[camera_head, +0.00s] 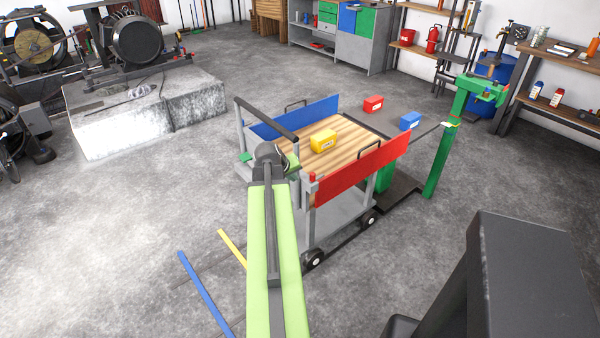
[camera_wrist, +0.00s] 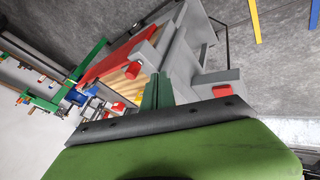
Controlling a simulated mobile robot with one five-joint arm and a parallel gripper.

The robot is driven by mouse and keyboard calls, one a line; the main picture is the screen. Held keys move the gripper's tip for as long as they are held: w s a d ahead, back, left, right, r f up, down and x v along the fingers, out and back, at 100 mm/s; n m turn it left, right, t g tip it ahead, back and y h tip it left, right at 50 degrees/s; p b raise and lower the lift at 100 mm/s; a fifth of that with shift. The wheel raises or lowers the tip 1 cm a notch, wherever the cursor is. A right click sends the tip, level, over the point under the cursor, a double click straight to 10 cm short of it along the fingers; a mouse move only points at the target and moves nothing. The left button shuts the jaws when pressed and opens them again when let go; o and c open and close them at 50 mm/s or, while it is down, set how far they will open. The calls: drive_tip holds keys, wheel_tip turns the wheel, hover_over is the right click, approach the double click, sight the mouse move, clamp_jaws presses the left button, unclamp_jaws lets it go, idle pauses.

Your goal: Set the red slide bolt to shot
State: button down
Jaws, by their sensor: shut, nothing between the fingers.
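A grey-framed cart (camera_head: 340,208) stands mid-floor. A small red knob (camera_head: 312,178) tops its near corner post beside the red side panel (camera_head: 362,165). In the wrist view a red piece (camera_wrist: 222,90) sits on a grey bar of the frame, right of my fingers. I cannot tell which of these is the slide bolt's handle, or the bolt's position. My gripper (camera_wrist: 157,90) is shut and empty, its green fingers pointing at the cart's near end. In the head view my arm hides part of that end and most of the gripper.
A yellow box (camera_head: 323,140) stands on the cart's wooden deck. A blue panel (camera_head: 295,117) closes the far side. A green post (camera_head: 440,160) stands right of the cart. Concrete blocks (camera_head: 140,115) lie left. The floor in front left is open, with blue and yellow strips.

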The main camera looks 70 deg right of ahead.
drive_tip(key=p+v, duration=0.4)
drive_tip(key=v, duration=0.3)
drive_tip(key=shift+r, duration=0.1)
